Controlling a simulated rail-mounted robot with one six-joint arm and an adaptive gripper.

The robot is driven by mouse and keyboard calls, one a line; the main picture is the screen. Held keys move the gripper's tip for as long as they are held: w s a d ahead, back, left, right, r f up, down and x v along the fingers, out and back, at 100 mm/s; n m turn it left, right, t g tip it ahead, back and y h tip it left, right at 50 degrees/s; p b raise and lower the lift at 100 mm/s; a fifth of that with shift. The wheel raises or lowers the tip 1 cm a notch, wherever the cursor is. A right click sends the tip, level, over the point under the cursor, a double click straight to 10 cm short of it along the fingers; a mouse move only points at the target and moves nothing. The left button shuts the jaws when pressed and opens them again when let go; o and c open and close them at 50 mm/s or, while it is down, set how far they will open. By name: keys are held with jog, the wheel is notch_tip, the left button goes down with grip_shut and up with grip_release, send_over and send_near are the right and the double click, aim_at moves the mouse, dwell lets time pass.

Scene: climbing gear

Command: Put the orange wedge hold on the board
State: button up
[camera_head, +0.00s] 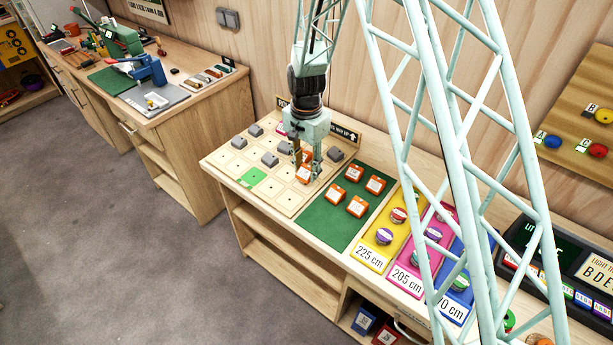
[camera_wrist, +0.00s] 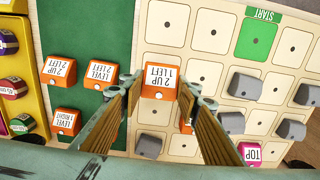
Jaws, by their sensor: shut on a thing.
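My gripper (camera_head: 307,176) is over the pale board (camera_head: 228,160), at the side by the green mat. It is shut on an orange wedge hold (camera_wrist: 160,78) lettered "2 UP 1 LEFT", which sits between the fingertips in the wrist view. The same hold shows low at the fingers in the head view (camera_head: 303,175). It is over the column of squares nearest the mat; I cannot tell whether it touches the board. Another orange hold (camera_wrist: 187,117) stands on the board, partly hidden behind a finger. Several orange holds (camera_wrist: 101,75) lie on the green mat (camera_wrist: 105,28).
Several grey wedges (camera_head: 270,159) and a pink TOP hold (camera_wrist: 250,152) stand on the board. Yellow (camera_head: 372,250) and pink height cards with round holds lie beyond the mat. Several squares near START are bare.

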aim_at(307, 176)
jog(key=shift+f, duration=0.1)
jog(key=shift+f, duration=1.65)
jog(key=shift+f, duration=0.2)
jog(key=o, duration=0.8)
jog(key=shift+o, duration=0.2)
jog(key=shift+r, duration=0.2)
notch_tip(307, 176, up, 11)
jog(key=shift+r, duration=0.5)
